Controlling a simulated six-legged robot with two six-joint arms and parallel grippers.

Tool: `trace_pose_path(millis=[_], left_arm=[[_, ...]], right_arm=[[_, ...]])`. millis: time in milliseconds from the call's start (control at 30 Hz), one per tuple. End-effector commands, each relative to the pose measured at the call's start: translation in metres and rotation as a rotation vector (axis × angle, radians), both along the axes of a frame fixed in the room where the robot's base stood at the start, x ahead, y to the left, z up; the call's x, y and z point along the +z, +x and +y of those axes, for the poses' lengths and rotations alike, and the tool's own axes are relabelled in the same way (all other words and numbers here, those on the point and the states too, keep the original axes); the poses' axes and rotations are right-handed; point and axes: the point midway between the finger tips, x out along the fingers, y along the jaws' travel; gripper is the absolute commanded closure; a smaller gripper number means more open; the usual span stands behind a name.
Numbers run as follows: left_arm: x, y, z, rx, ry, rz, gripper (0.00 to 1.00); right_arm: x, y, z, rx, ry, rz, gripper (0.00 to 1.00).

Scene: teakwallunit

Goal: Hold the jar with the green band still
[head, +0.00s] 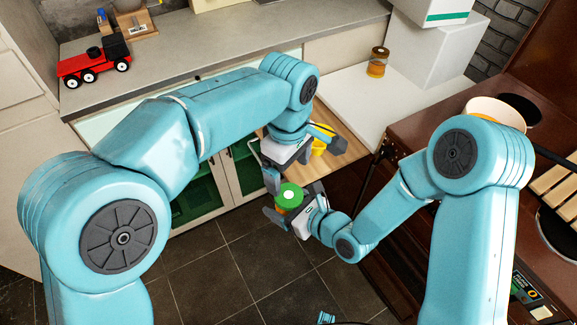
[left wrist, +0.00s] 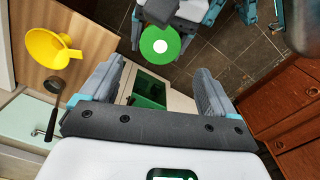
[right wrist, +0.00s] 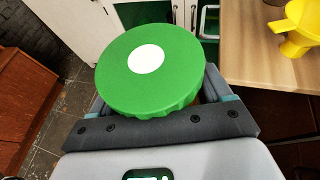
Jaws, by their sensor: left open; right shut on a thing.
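The jar (head: 289,205) with a green lid (head: 289,193) is between the fingers of my right gripper (head: 294,206), which is shut on it above the dark tiled floor. In the right wrist view the green lid (right wrist: 150,72), with a white disc on top, hides most of the jar's body; no band can be made out. My left gripper (head: 302,165) is open and empty, just above the jar and apart from it. In the left wrist view the lid (left wrist: 160,45) shows beyond and between the open fingers (left wrist: 158,85).
A yellow funnel (left wrist: 50,50) and a black-handled utensil (left wrist: 54,85) are on or beside the wooden top (right wrist: 260,50). A second, amber jar (head: 377,66) stands on the white counter. A red toy truck (head: 92,62) is on the grey counter. Cabinet doors are below.

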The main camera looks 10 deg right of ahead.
Motion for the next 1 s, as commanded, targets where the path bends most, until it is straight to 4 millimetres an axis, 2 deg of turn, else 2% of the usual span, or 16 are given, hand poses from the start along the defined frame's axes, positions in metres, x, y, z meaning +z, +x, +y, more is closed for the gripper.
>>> trace_pose_path(millis=[167,400,600,767,1000], left_arm=[[-0.01,0.0,0.0,-0.001,0.001,0.003,0.11],[-0.049,-0.001,0.0,-0.001,0.002,0.004,0.11],[-0.073,0.0,0.0,-0.002,0.001,0.002,0.11],[-0.08,0.0,0.0,-0.001,-0.001,0.001,0.11],[-0.08,0.0,0.0,-0.001,-0.001,0.001,0.11]], right_arm=[[0.001,0.0,0.0,-0.001,0.0,-0.002,1.0],[0.001,0.0,0.0,-0.001,0.0,-0.002,1.0],[0.001,0.0,0.0,-0.001,0.0,-0.002,1.0],[0.001,0.0,0.0,-0.001,0.0,-0.002,1.0],[0.001,0.0,0.0,-0.001,0.0,-0.002,1.0]])
